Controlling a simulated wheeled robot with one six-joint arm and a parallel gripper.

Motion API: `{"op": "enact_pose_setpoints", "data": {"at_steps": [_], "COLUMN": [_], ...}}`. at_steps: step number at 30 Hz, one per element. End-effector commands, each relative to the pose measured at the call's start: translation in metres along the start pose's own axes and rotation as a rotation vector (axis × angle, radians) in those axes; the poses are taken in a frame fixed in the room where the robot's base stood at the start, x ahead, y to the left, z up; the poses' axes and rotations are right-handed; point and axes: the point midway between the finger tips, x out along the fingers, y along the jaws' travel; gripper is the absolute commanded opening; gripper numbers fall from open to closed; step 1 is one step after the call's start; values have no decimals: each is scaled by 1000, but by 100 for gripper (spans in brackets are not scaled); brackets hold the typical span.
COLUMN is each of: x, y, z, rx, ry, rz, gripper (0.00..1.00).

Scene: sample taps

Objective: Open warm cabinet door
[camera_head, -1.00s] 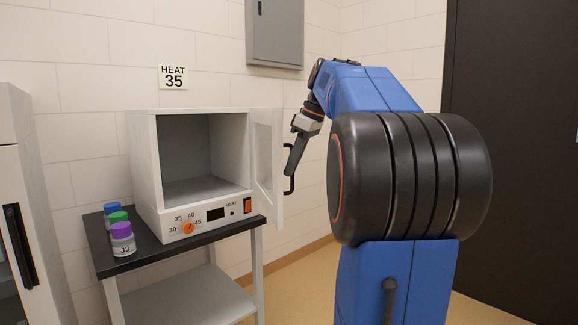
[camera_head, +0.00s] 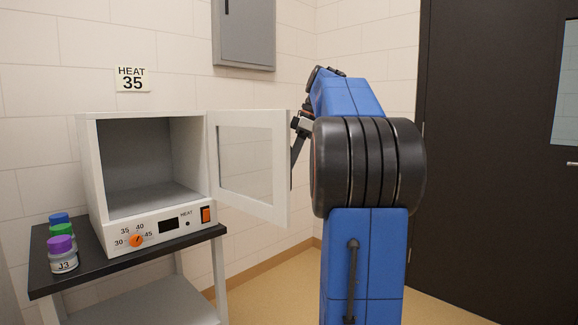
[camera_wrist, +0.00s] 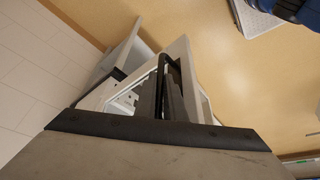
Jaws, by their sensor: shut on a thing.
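The warm cabinet (camera_head: 92,190) is a white box with a grey interior, an orange dial and an orange switch. Its white-framed glass door (camera_head: 281,175) stands open, swung out to the right of the cavity. My gripper (camera_head: 297,150) is at the door's free edge, on its far side, partly hidden by the door and my arm. In the wrist view my gripper (camera_wrist: 168,95) is shut around the dark door handle, beside the white door frame (camera_wrist: 183,52). The exact grip on the handle is hard to make out.
The cabinet stands on a black-topped table (camera_head: 40,268). Jars with purple (camera_head: 61,244), green (camera_head: 61,229) and blue (camera_head: 59,218) caps stand at its left. A grey wall box (camera_head: 243,35) hangs above. A dark room door (camera_head: 480,150) is at right.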

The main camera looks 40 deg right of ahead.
Motion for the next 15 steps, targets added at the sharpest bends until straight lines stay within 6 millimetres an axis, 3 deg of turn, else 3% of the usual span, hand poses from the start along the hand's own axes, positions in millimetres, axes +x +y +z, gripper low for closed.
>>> {"op": "enact_pose_setpoints", "data": {"at_steps": [8, 9, 11, 15], "x": [1, 1, 1, 0], "y": [0, 0, 0, 0], "z": [-1, -1, -1, 0], "rx": [0, 0, 0, 0], "ry": [2, 1, 1, 1], "rz": [-1, -1, -1, -1], "gripper": [0, 14, 28, 28]}}
